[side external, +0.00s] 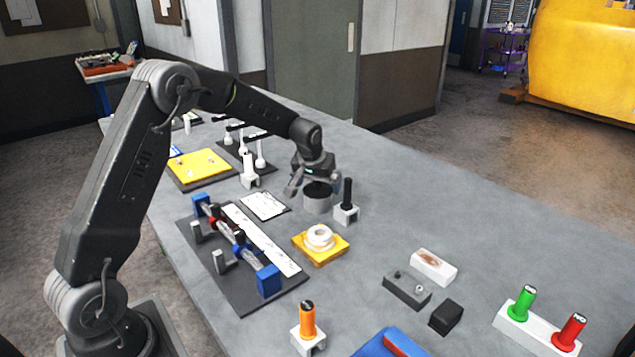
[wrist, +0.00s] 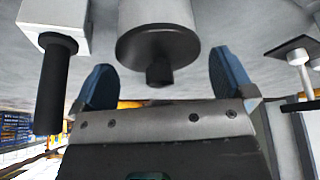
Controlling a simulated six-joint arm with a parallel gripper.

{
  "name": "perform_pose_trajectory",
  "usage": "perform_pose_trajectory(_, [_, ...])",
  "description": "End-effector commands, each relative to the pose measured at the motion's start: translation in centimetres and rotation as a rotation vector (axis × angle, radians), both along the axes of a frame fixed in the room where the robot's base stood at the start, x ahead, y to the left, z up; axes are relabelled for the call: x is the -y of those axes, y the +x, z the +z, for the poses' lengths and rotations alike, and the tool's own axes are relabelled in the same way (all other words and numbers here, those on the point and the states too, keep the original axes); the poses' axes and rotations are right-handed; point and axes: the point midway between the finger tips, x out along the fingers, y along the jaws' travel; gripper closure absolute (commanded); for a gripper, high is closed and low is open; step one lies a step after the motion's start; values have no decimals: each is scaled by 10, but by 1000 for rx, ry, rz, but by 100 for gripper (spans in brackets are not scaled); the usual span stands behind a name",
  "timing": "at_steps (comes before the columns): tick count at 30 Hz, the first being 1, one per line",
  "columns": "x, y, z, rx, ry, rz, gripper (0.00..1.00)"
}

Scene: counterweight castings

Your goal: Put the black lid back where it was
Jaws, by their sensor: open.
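A grey cylindrical canister (side external: 317,204) stands on the table below my gripper (side external: 312,181). The black lid (side external: 318,187) shows as a dark disc on its top. In the wrist view the lid (wrist: 150,45), with a small dark knob, sits against the end of the pale canister (wrist: 155,12) and looks level on it. My gripper (wrist: 162,62) is open, with one blue-grey finger on each side of the knob. Neither finger appears to touch the knob or lid. In the side view my gripper partly hides the lid's far edge.
A white block (side external: 346,214) with a black upright handle stands close to the canister's right. A yellow base with a white ring (side external: 319,238) lies in front. A dark board with a blue-ended fixture (side external: 268,281) is at the front left.

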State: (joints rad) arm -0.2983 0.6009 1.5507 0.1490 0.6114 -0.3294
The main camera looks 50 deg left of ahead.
Motion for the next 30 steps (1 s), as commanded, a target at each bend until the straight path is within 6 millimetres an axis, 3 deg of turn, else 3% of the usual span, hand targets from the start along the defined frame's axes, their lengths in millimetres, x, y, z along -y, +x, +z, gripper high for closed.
perform_pose_trajectory(5, [2, -3, 15, 4, 1, 0, 0])
perform_pose_trajectory(18, [19, -32, 95, 3, 0, -2, 0])
perform_pose_trajectory(25, [25, -41, 114, 2, 0, -5, 0])
perform_pose_trajectory(30, [51, -71, 139, 16, 4, -62, 0])
